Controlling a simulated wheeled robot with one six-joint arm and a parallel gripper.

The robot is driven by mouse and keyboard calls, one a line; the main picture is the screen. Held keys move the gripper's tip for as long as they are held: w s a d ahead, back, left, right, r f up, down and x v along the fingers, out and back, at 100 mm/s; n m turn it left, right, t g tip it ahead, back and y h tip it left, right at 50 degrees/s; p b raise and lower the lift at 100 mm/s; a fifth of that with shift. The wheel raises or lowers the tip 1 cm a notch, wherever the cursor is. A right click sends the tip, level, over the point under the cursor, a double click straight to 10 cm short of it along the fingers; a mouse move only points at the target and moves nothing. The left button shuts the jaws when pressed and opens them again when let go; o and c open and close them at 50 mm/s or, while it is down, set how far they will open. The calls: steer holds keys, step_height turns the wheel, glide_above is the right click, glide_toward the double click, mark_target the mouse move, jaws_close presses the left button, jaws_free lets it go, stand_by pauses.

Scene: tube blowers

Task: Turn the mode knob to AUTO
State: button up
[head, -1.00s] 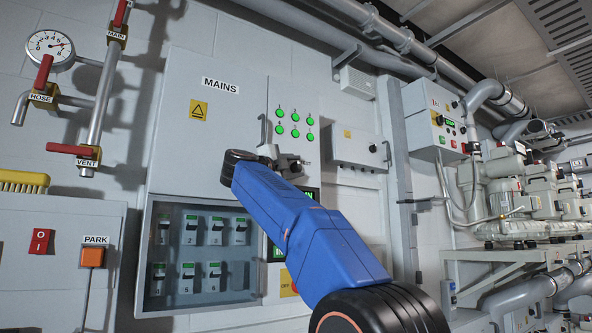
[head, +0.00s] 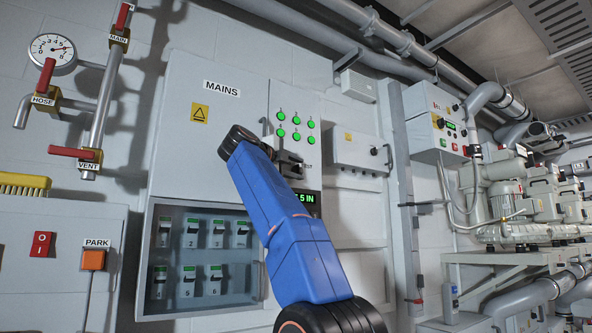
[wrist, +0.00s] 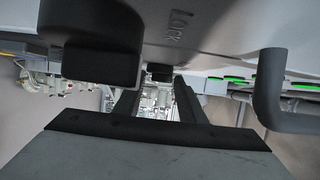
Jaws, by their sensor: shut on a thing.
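My gripper (head: 290,165) is at the grey MAINS cabinet (head: 180,150), just below the rows of green lamps. In the wrist view its two dark fingers (wrist: 156,92) reach forward close together, with a small dark piece (wrist: 159,72) at their tips. This piece looks like the mode knob, and the gripper is shut on it. The knob's pointer and its AUTO mark are hidden, so I cannot tell its setting. Part of a label shows right of the gripper in the head view.
A dark bar handle (wrist: 270,90) is close on the right in the wrist view. Several green lamps (head: 296,127) sit above the gripper. A green display (head: 306,198) is below it, partly behind my blue arm. A windowed breaker compartment (head: 205,258) is lower left.

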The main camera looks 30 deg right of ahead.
steer(key=shift+s+r, duration=0.15)
steer(key=shift+r, duration=0.1)
steer(key=o, duration=0.8)
steer(key=shift+c, duration=0.2)
steer(key=shift+f, duration=0.1)
steer(key=shift+a, duration=0.1)
steer(key=v, duration=1.7)
steer(key=shift+a, duration=0.1)
